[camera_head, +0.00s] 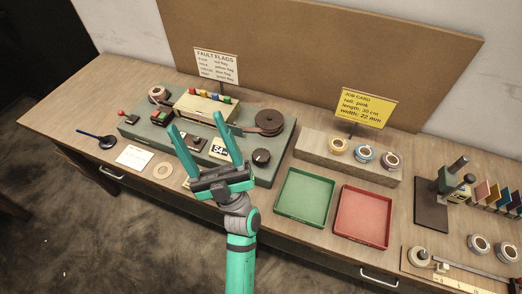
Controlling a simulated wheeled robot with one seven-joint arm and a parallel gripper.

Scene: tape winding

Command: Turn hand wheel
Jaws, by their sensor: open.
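The winding machine has a grey-green base (285,140) on the bench. A dark round knob (261,157), possibly the hand wheel, stands at its front right. A larger brown disc (269,121) lies behind it; I cannot tell for certain which is the hand wheel. A counter (219,149) with black digits sits left of the knob. My gripper (199,124) is open and empty, its two teal fingers spread over the middle of the machine. It is left of both the knob and the disc, and it hides part of the machine's front.
A yellow job card (367,107) stands behind a block with several tape rolls (339,146). A green tray (305,199) and a red tray (363,217) lie right of the machine. A black-based stand (431,210) is farther right. A fault flags sign (216,66) stands behind the machine.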

